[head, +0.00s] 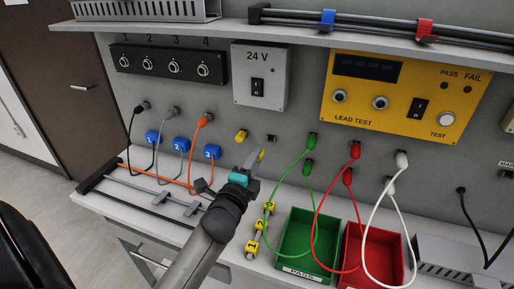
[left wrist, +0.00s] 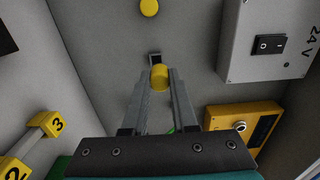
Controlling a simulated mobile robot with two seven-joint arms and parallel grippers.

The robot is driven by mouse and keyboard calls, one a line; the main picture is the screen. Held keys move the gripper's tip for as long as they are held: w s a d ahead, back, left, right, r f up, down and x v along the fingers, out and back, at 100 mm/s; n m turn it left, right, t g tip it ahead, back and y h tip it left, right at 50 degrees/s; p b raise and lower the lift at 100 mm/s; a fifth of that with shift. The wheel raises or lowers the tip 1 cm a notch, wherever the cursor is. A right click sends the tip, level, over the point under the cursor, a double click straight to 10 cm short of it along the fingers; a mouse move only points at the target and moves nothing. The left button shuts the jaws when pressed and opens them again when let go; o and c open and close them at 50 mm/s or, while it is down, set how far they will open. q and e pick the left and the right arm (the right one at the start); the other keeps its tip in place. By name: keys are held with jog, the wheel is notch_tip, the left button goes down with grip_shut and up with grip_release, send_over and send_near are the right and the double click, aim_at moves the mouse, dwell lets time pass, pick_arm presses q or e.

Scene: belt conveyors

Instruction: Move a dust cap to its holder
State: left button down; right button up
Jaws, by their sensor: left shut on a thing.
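My left gripper (head: 258,160) reaches up from the bottom of the head view toward the grey wall panel. It is shut on a yellow dust cap (left wrist: 159,77), which sits between the fingertips in the left wrist view. A small dark square fitting (head: 271,138) on the panel, perhaps the holder, is just beyond the held cap; it also shows in the left wrist view (left wrist: 154,57), partly hidden by the cap. Whether they touch I cannot tell. Another yellow cap (head: 240,136) is on the panel to the left. My right gripper is not in view.
Green (head: 306,150), red and white cables hang from the panel at right, over a green bin (head: 288,252) and a red bin (head: 398,250). Blue numbered blocks (head: 180,145) with cables are at left. A rod with yellow numbered markers (head: 252,247) lies below.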

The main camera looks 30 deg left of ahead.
pick_arm(q)
jog(key=shift+w+f+b, duration=0.2)
jog(key=shift+w, duration=0.3)
jog(key=shift+w+f+b, duration=0.15)
jog(key=shift+w+f, duration=0.05)
jog(key=shift+w, duration=0.75)
jog(key=b+x, duration=0.1)
jog(key=x, duration=0.1)
jog(key=shift+w, duration=0.3)
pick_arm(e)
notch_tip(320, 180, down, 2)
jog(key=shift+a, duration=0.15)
pick_arm(q)
jog(key=shift+w+a+p, duration=0.1)
jog(key=shift+w+p, duration=0.1)
jog(key=shift+p, duration=0.1)
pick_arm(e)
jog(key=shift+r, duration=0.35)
pick_arm(q)
jog(key=shift+w+a, duration=0.1)
jog(key=shift+w, duration=0.35)
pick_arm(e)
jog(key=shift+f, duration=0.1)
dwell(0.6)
